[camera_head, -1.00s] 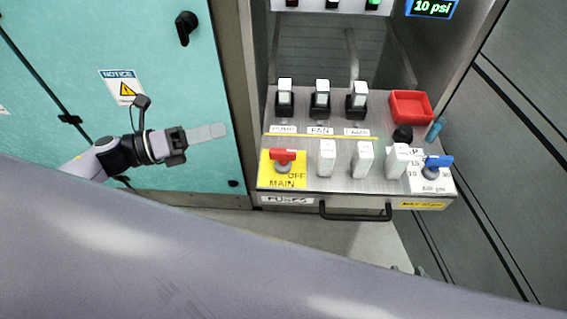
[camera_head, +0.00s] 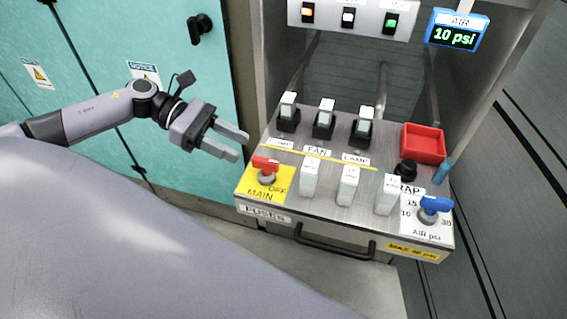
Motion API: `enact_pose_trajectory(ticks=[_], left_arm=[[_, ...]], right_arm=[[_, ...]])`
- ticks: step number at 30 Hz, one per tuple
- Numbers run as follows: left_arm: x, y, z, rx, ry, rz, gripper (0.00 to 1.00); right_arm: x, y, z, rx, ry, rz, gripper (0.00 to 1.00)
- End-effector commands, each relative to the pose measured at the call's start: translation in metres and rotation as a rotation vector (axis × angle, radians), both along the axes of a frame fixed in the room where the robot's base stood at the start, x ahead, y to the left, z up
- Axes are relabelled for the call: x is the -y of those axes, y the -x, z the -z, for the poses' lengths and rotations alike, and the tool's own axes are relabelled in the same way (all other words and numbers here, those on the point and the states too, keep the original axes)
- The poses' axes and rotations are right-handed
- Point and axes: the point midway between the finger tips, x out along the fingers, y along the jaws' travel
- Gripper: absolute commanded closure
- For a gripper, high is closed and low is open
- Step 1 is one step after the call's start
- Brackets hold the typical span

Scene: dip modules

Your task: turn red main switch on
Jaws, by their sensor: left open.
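The red main switch (camera_head: 266,165) sits on a yellow plate (camera_head: 262,186) marked "OFF" and "MAIN", at the front left of the metal control panel (camera_head: 330,215). Its red handle lies roughly crosswise in the picture. My left gripper (camera_head: 240,146) is open and empty, with its two fingers pointing right toward the panel. It is up and to the left of the red switch and appears apart from it. My right gripper is not in view.
The panel also bears black-and-white switches (camera_head: 324,120), white blocks (camera_head: 349,186), a red tray (camera_head: 423,144), a black knob (camera_head: 405,171) and a blue air knob (camera_head: 433,205). A handle (camera_head: 345,248) juts from its front. A display (camera_head: 455,32) reads 10 psi. Teal cabinet doors (camera_head: 100,60) stand left.

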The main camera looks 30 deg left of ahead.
Motion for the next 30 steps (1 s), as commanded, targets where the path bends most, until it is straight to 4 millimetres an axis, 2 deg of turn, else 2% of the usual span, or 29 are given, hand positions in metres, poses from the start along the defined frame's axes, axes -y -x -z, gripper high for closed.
enact_pose_trajectory(ticks=[7,15,21,30], left_arm=[[0.004,-0.001,0.002,0.003,-0.003,0.005,0.57],[0.040,-0.009,0.016,0.004,-0.001,0.006,0.57],[0.060,-0.014,0.025,0.002,-0.001,0.005,0.57],[0.064,-0.015,0.028,0.003,-0.005,0.004,0.57]], right_arm=[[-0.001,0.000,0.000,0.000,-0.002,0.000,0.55],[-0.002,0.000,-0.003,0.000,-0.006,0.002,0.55],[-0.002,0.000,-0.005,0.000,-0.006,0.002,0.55],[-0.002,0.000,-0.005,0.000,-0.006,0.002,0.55]])
